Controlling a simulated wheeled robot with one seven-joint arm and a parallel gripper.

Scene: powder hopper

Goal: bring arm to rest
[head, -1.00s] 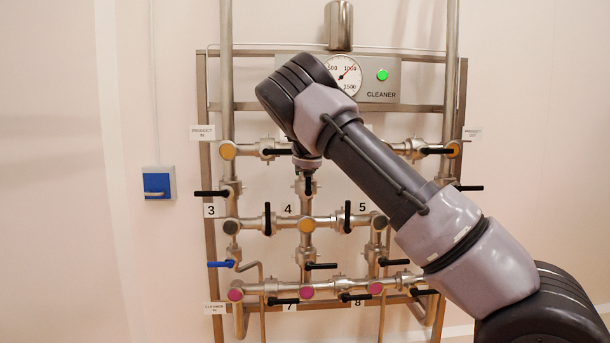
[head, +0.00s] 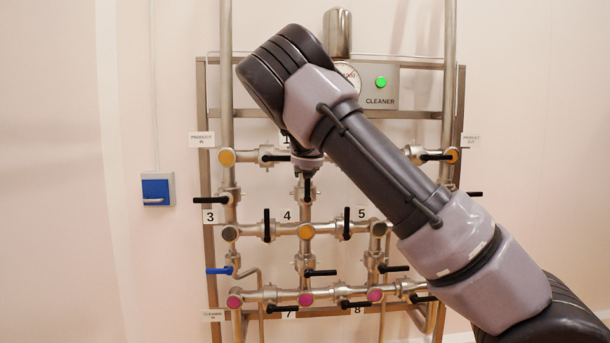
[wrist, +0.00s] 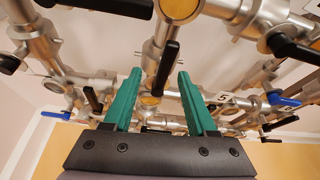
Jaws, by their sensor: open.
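The pressure gauge (head: 349,73) is mostly covered by my arm.
A green lamp (head: 381,82) is lit on the cleaner plate (head: 385,101). A blue wall switch box (head: 157,189) is at the left.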

